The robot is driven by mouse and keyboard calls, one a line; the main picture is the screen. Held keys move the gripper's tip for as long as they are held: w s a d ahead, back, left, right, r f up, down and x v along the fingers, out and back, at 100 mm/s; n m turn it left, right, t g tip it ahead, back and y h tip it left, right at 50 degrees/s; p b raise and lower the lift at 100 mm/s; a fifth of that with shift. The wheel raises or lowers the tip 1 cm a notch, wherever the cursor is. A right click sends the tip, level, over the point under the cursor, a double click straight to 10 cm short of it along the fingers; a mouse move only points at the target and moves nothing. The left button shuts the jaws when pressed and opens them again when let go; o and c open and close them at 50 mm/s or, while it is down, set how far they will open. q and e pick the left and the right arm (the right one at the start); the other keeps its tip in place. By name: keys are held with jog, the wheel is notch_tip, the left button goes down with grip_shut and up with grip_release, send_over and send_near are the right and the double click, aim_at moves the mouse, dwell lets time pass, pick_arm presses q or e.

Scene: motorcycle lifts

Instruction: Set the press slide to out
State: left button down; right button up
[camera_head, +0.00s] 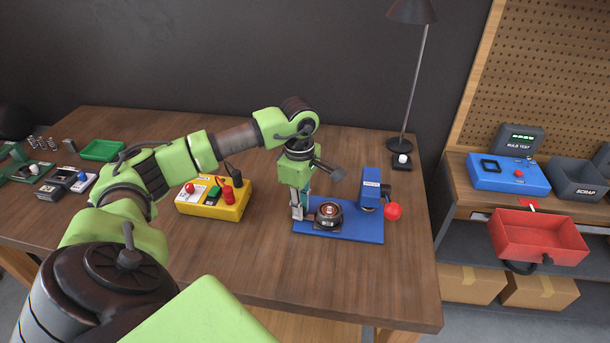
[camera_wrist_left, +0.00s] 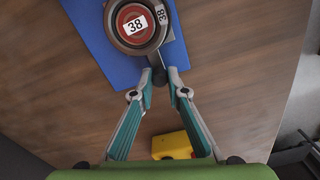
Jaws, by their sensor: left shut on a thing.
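The blue press (camera_head: 360,232) stands on the wooden table, with an upright blue column (camera_head: 370,188) and a red ball on its lever (camera_head: 393,211). A dark press slide (camera_head: 326,228) lies on its base and carries a round dark part with a red centre (camera_head: 328,212). In the left wrist view, this round part (camera_wrist_left: 137,24) is labelled 38. My left gripper (camera_head: 299,211) points down at the base's left end. In the wrist view, its fingertips (camera_wrist_left: 160,76) are closed around the slide's small dark knob, which they partly hide. My right gripper is not in view.
A yellow box with red and green controls (camera_head: 214,202) stands left of the press. A lamp (camera_head: 402,140) stands behind it. A red bin (camera_head: 538,238) and a blue tester (camera_head: 509,176) are at the right. The table front is clear.

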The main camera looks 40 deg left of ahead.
pick_arm(q)
jog(key=c, duration=2.2)
grip_release()
jog(key=shift+a, duration=0.15)
jog(key=shift+o, duration=1.1)
jog(key=shift+s, duration=0.1)
jog(key=shift+a, duration=0.1)
jog(key=shift+r, duration=0.55)
notch_tip(320, 180, up, 11)
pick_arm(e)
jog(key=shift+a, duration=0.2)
